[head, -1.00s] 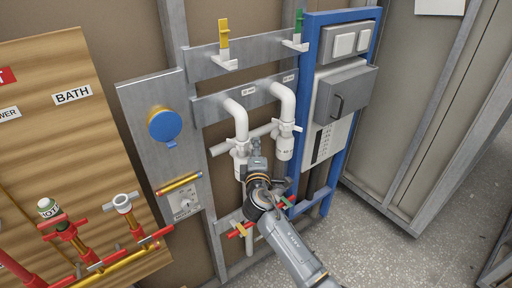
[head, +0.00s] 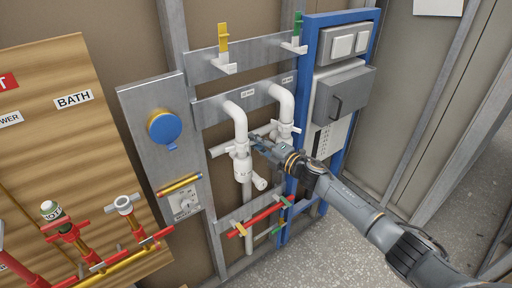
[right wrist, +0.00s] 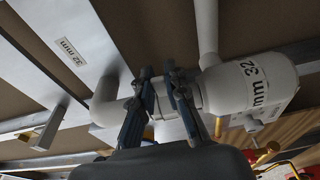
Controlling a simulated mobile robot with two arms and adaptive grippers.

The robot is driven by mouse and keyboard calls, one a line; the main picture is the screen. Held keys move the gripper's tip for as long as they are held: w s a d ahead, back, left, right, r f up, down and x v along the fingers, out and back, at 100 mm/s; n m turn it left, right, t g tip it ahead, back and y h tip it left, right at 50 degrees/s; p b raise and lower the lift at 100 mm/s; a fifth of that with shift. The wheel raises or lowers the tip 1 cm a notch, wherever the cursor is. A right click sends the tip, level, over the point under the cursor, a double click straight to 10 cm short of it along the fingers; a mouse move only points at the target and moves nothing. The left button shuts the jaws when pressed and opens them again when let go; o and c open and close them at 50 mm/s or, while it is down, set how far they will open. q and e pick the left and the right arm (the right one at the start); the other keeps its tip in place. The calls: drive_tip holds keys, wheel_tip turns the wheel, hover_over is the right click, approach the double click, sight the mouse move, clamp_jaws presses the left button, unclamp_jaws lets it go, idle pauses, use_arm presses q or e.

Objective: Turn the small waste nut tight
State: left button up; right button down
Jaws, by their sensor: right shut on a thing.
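The small waste is the left white pipe (head: 238,115), with the 32 mm label beside it. Its white winged nut (head: 239,148) sits just above the white trap body (head: 243,167). My right gripper (head: 256,142) reaches in from the right and is shut on the nut's right side. In the right wrist view, the fingers (right wrist: 160,108) straddle white plastic beside the body marked 32 mm (right wrist: 247,85); the fingers hide much of the nut. My left gripper is not in view.
The larger white waste pipe (head: 287,100) stands close on the right, its winged nut near my gripper. A blue frame (head: 303,100) with a grey box (head: 343,94) stands beyond it. Red pipe handles (head: 262,215) lie below. A wooden bath board (head: 45,130) is at the left.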

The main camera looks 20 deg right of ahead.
drive_tip(key=shift+w+a+f+n+g+y+b, duration=0.1)
drive_tip(key=shift+w+n+g+y+b, duration=0.15)
drive_tip(key=shift+n+g+y+b, duration=0.45)
drive_tip(key=shift+w+n+g+y+b, duration=0.2)
drive_tip(key=shift+n+g+y+b, duration=0.25)
drive_tip(key=shift+y+b, duration=0.4)
drive_tip(key=c, duration=1.3)
unclamp_jaws()
drive_tip(key=v, duration=1.2)
